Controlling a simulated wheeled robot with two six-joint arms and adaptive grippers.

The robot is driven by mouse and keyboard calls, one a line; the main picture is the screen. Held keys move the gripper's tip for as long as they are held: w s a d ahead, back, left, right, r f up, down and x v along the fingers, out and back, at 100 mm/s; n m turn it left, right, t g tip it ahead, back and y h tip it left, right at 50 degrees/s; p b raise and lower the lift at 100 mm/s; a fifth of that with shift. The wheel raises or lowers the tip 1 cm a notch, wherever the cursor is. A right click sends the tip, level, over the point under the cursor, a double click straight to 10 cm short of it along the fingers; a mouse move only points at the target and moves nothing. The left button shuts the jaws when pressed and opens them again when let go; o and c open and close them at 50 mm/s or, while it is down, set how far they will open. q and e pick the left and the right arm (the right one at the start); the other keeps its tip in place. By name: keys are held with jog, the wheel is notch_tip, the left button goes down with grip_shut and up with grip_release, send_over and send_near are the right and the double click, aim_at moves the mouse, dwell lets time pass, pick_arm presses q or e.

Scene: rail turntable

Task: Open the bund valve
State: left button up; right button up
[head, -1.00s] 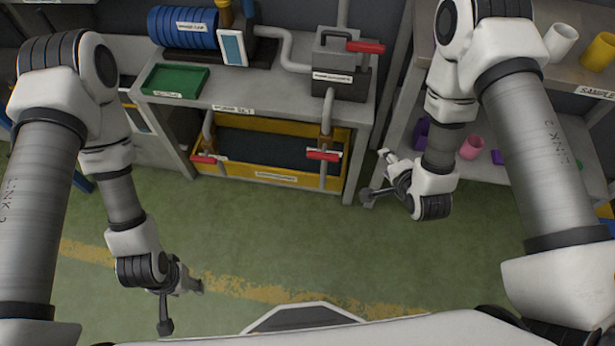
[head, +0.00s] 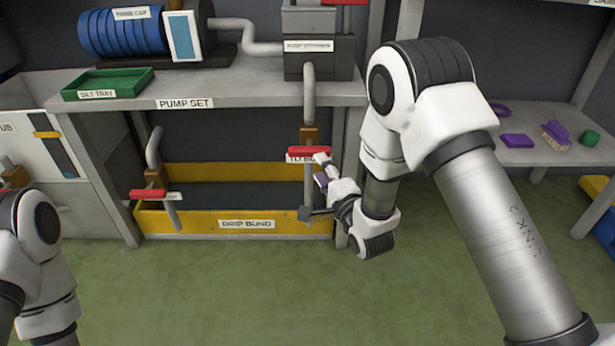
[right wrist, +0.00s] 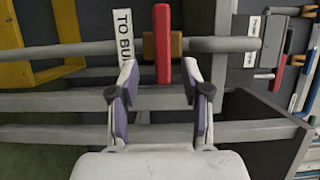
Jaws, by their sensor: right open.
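The valve with the red lever handle (head: 308,152) sits on the right-hand vertical pipe below the pump bench, with a partly hidden label starting "TO BU". Its lever lies across the pipe. In the right wrist view the red lever (right wrist: 162,43) stands upright in the picture, crossing the pipe at a brass block. My right gripper (head: 314,187) is open and empty, just below and beside the lever in the head view. In the right wrist view its two purple-padded fingers (right wrist: 160,88) are apart, with the lever beyond their tips, roughly centred. My left gripper is out of view; only arm links show.
A second red lever (head: 148,194) sits on the left pipe. The yellow drip bund (head: 190,222) lies under the pump set bench (head: 230,92). A bench leg stands close behind my right wrist. A shelf (head: 545,150) with small items is at right. The green floor in front is clear.

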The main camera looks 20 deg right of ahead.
aim_at(311, 156)
jog(key=w+b, duration=0.1)
jog(key=w, duration=0.1)
jog(key=w+b, duration=0.1)
jog(key=w, duration=0.3)
jog(key=shift+w+a+b, duration=0.4)
jog(key=shift+w+r, duration=0.1)
jog(key=shift+w, duration=0.25)
grip_shut()
